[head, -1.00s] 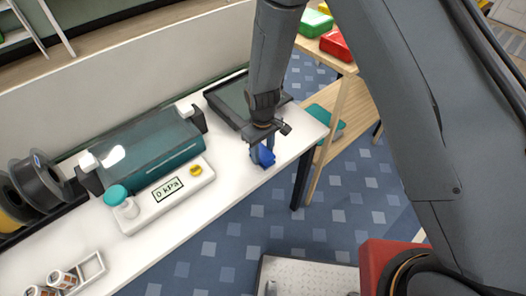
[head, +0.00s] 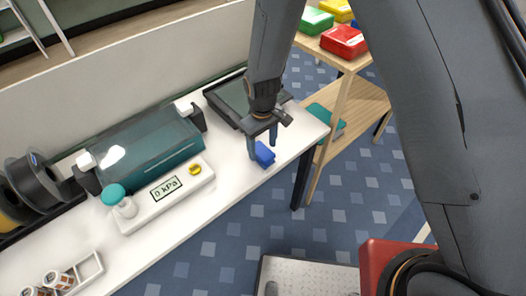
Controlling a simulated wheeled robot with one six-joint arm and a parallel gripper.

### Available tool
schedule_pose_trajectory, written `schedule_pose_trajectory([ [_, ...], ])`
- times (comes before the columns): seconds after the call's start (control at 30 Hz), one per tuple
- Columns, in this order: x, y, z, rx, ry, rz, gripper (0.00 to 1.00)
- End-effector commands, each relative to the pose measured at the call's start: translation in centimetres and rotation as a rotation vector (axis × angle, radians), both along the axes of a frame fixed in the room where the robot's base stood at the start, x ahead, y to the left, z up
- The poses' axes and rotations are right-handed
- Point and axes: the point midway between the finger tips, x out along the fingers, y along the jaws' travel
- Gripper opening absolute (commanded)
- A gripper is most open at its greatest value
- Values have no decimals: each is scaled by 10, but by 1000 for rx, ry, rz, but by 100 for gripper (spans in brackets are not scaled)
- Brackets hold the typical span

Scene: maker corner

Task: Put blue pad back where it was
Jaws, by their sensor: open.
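The blue pad (head: 264,154) lies on the white bench top near its right front edge. My gripper (head: 262,147) points down right at the pad, its fingers spread open. One finger is to the left of the pad and the other is at its right, behind it. The picture does not show clearly whether either finger touches the pad.
A dark tray (head: 232,101) lies behind my gripper. A teal-lidded machine (head: 150,150) and a white gauge strip (head: 165,195) reading "0 kPa" stand left. A wooden shelf (head: 352,98) with coloured boxes, including a red one (head: 343,41), stands right of the bench.

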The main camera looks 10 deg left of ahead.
Motion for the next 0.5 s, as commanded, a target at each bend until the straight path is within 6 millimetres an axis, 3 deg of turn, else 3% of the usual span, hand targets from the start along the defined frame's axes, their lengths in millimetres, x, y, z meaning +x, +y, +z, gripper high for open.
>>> schedule_pose_trajectory([
  [0.5,1,1,76,2,-3,0,59],
])
